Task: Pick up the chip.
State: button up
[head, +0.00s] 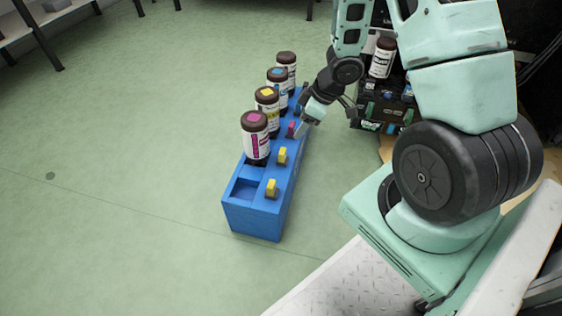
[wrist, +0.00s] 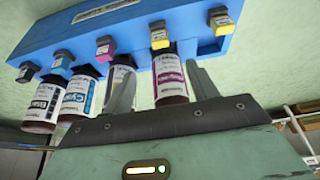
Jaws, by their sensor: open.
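A blue rack (head: 255,222) holds a row of small upright chips along its right side in the head view. A yellow chip (head: 271,188) stands nearest the front, then another yellow chip (head: 282,156), then a magenta chip (head: 291,129). In the wrist view are two yellow chips (wrist: 222,20) (wrist: 160,38), the magenta chip (wrist: 105,47), a blue chip (wrist: 62,60) and a dark chip (wrist: 25,72). My gripper (head: 302,128) is beside the magenta chip in the head view. In the wrist view its fingers (wrist: 159,66) are apart with no chip between them.
Brown-capped bottles stand in the rack, including a magenta-labelled one (head: 256,140) and a yellow-labelled one (head: 267,112). The front compartment (head: 244,190) is empty. Another bottle (head: 382,58) stands on my right. Green floor (head: 120,170) left of the rack is clear.

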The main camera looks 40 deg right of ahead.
jog(key=b, duration=0.6)
send_near(283, 151)
jog(key=x, duration=0.4)
jog(key=shift+d+f, duration=0.15)
jog(key=shift+f, duration=0.15)
jog(key=b+x, duration=0.5)
jog(key=x, duration=0.1)
jog(key=shift+w+r, duration=0.1)
jog(key=shift+r, duration=0.05)
jog(key=shift+r, duration=0.1)
jog(key=c, duration=1.1)
